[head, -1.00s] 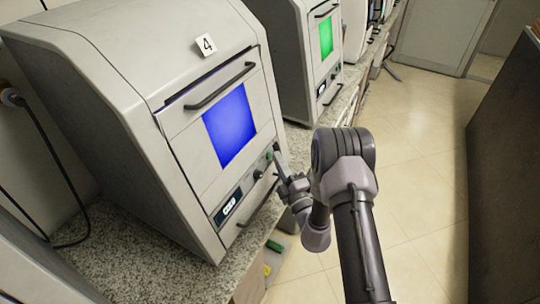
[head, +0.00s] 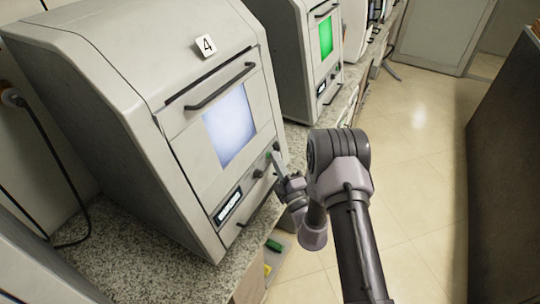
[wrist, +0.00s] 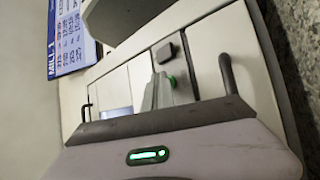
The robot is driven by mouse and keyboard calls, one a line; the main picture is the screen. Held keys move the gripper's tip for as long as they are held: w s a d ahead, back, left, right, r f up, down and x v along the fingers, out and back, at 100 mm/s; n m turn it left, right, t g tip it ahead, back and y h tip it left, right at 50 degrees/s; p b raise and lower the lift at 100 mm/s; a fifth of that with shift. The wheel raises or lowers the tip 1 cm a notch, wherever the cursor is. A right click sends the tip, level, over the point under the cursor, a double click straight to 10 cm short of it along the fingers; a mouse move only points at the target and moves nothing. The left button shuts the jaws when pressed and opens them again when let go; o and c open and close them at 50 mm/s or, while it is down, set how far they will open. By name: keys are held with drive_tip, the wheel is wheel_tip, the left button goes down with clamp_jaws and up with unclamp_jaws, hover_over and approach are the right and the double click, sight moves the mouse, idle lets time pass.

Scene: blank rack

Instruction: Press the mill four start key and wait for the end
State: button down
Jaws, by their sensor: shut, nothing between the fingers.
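Mill four (head: 120,75) is the pale machine with a "4" tag (head: 205,45) on its top front edge. Its window (head: 230,125) glows pale white. Its small display (head: 229,207) on the lower panel is lit. My gripper (head: 276,158) is shut and empty, with its fingertips at the right end of that panel. In the wrist view my fingers (wrist: 158,90) reach the panel beside the green start key (wrist: 172,81), which is partly hidden by them. I cannot tell whether they touch it.
A second mill (head: 295,55) with a green window stands beyond on the same speckled counter (head: 130,255). A dark cabinet (head: 505,170) borders the right side. The tiled floor (head: 420,190) between is clear. A blue-and-white card (wrist: 70,40) shows in the wrist view.

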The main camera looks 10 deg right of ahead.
drive_tip(key=shift+s+d+r, duration=0.15)
drive_tip(key=shift+s+d, duration=0.35)
drive_tip(key=shift+d, duration=0.15)
drive_tip(key=s+d, duration=0.1)
drive_tip(key=d, duration=0.1)
drive_tip(key=s+d+r+b, duration=0.1)
drive_tip(key=s+d, duration=0.1)
idle(0.4)
idle(0.5)
